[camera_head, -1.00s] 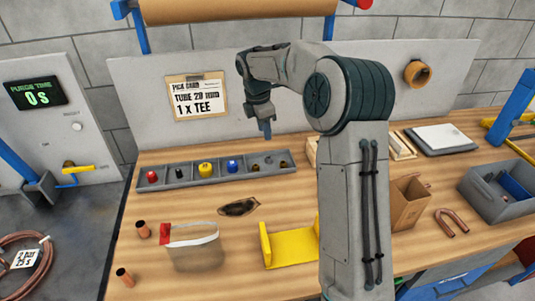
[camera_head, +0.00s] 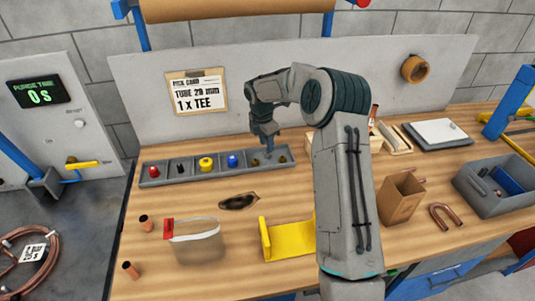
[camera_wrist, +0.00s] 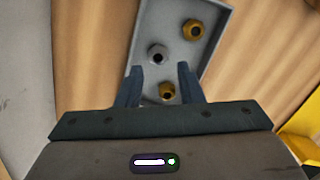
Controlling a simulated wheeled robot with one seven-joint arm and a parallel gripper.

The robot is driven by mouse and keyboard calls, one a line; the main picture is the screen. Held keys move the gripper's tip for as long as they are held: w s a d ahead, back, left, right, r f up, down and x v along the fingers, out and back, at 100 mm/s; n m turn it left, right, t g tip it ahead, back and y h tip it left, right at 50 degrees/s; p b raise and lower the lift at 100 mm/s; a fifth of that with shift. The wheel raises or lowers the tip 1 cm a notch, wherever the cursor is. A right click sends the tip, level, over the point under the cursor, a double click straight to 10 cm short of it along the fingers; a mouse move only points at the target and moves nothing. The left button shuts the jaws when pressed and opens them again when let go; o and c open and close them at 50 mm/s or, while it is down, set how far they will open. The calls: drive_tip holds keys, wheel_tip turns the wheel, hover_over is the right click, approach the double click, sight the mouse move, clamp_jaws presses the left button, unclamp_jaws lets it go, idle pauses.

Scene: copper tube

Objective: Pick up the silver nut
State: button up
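The silver nut (camera_wrist: 157,53) lies in the end compartment of a grey tray (camera_wrist: 165,20) in the wrist view, just beyond my fingertips. Two brass nuts share the compartment: one (camera_wrist: 193,29) up and to the right, the other (camera_wrist: 167,91) nearer, between my fingers. My gripper (camera_wrist: 160,72) is open and empty, its two fingers apart over the compartment. In the head view my gripper (camera_head: 269,148) points down at the right end of the tray (camera_head: 200,179); the silver nut is too small to make out there.
The tray's other compartments hold a red part (camera_head: 154,173), a yellow part (camera_head: 206,164) and a blue part (camera_head: 233,160). A fabric pouch (camera_head: 196,242), a yellow bracket (camera_head: 288,238) and a cardboard box (camera_head: 401,197) stand nearer the front. A panel stands behind.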

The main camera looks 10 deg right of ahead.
sight(267, 152)
drive_tip(key=shift+w+d+f+p, duration=0.1)
drive_tip(key=shift+f+p, duration=0.25)
drive_tip(key=shift+f, duration=0.75)
drive_tip(key=shift+w+d+f+p, duration=0.1)
drive_tip(key=shift+f+p, duration=0.2)
drive_tip(key=shift+f, duration=0.8)
clamp_jaws()
